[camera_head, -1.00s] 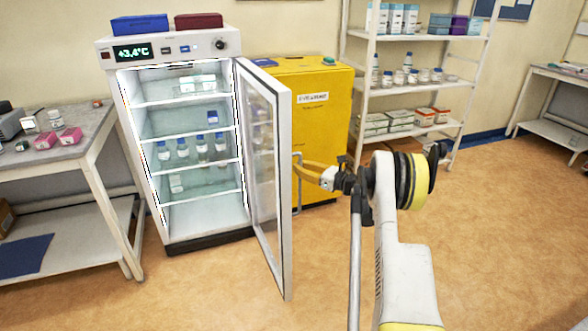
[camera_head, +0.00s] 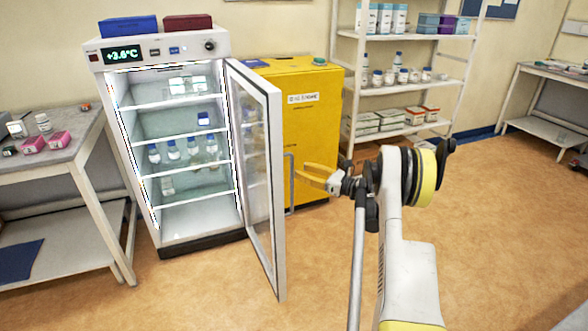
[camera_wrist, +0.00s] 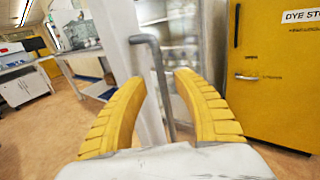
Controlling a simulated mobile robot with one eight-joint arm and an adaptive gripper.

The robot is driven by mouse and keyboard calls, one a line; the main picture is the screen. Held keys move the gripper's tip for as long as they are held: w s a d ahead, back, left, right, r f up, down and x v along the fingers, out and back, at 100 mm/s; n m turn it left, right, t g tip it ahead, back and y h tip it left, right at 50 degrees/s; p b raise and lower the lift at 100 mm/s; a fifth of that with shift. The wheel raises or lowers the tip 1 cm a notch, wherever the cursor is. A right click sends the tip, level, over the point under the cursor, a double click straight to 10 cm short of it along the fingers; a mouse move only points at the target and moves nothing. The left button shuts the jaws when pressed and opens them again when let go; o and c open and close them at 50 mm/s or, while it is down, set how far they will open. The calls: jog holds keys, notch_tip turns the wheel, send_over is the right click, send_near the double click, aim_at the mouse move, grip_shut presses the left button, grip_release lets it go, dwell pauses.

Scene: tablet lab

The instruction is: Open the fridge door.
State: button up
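The white fridge (camera_head: 165,248) stands with its glass door (camera_head: 268,235) swung wide open toward the room, its lit shelves exposed. A grey bar handle (camera_head: 291,185) is on the door's outer face. My gripper (camera_head: 301,174) is just right of the handle, its yellow fingers spread and empty. In the wrist view, the handle (camera_wrist: 158,85) shows beyond and between the open fingertips of my gripper (camera_wrist: 158,78). It appears clear of the fingers, with a small gap in the head view.
A yellow cabinet (camera_head: 318,125) stands right of the fridge, behind the door. A white shelf rack (camera_head: 350,90) is farther right. A table (camera_head: 75,150) with small boxes and bottles is at left. The floor (camera_head: 490,230) at right is clear.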

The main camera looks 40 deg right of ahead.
jog(key=v, duration=0.7)
jog(key=shift+w+a, duration=0.1)
